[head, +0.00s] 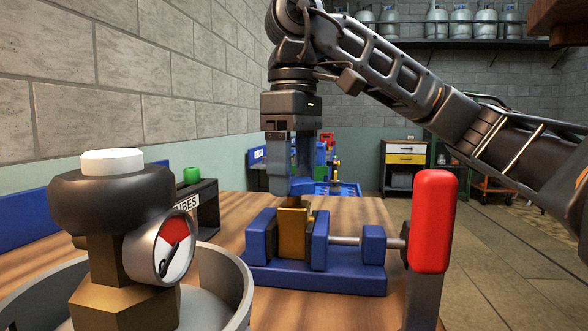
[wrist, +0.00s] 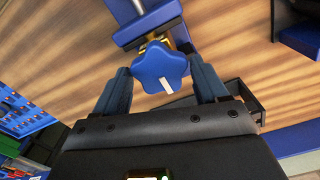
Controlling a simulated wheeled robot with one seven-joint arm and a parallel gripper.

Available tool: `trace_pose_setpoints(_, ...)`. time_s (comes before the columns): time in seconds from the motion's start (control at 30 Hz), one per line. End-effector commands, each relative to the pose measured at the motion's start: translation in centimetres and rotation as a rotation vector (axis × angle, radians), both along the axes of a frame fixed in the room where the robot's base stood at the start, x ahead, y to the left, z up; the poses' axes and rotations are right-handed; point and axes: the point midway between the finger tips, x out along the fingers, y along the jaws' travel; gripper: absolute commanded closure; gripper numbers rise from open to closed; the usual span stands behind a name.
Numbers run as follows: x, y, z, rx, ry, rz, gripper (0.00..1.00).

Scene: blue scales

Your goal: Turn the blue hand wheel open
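The blue hand wheel (wrist: 160,68) is star-shaped with a white mark near its rim. In the head view it shows only partly (head: 300,187), on top of a brass valve body (head: 293,234) clamped upright between the blue jaws of a vise (head: 315,279). My gripper (head: 296,170) points straight down over the wheel. In the wrist view its two fingers (wrist: 160,80) are spread apart, one on each side of the wheel. The fingers look open; whether either one touches the wheel is hard to tell.
A red-handled lever (head: 434,222) stands at the vise's right. A gas cylinder (head: 240,282) with a black-capped brass valve and gauge (head: 172,249) fills the front left. A dark tubes box (head: 207,205) and a blue tray (head: 340,189) lie behind. The wooden bench (head: 238,206) is clear around the vise.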

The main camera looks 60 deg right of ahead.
Motion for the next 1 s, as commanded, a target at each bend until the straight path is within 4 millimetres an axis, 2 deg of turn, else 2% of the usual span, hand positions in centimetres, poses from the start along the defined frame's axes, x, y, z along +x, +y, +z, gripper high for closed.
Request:
trace_pose_setpoints(0.03,0.0,0.0,0.0,0.0,0.0,0.0,0.23)
trace_pose_setpoints(0.17,0.0,0.0,0.0,0.0,0.0,-0.001,0.12)
trace_pose_setpoints(0.47,0.0,0.0,0.6,-0.001,0.0,-0.002,0.12)
trace_pose_setpoints(0.8,0.0,0.0,5.8,-0.003,-0.001,-0.002,0.12)
trace_pose_setpoints(1.0,0.0,0.0,7.6,-0.001,0.0,-0.002,0.12)
